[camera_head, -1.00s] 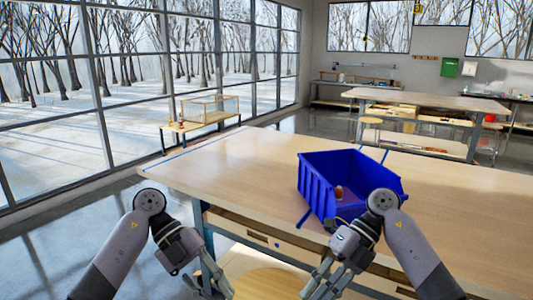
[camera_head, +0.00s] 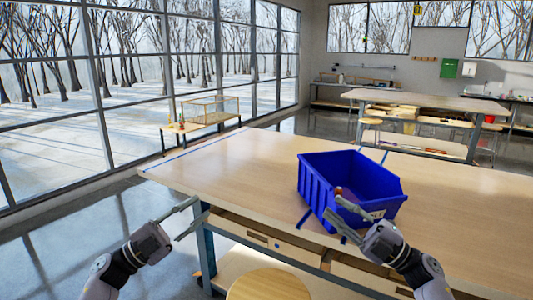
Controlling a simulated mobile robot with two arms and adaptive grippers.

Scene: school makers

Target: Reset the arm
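My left gripper (camera_head: 188,218) is in front of the table's left corner, over the floor. Its two fingers are spread apart and nothing is between them. My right gripper (camera_head: 342,218) is at the front of the blue bin, its fingers spread apart with nothing seen held. Its fingertips overlap the bin's lower front wall in the picture; I cannot tell whether they touch. Both forearms come in from the bottom of the view.
The blue bin (camera_head: 322,192) stands on the wooden table (camera_head: 240,165), with a small brownish object (camera_head: 340,190) inside, partly hidden. A round stool (camera_head: 268,285) is below the table's front edge. The table's left half is clear. Windows line the left side.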

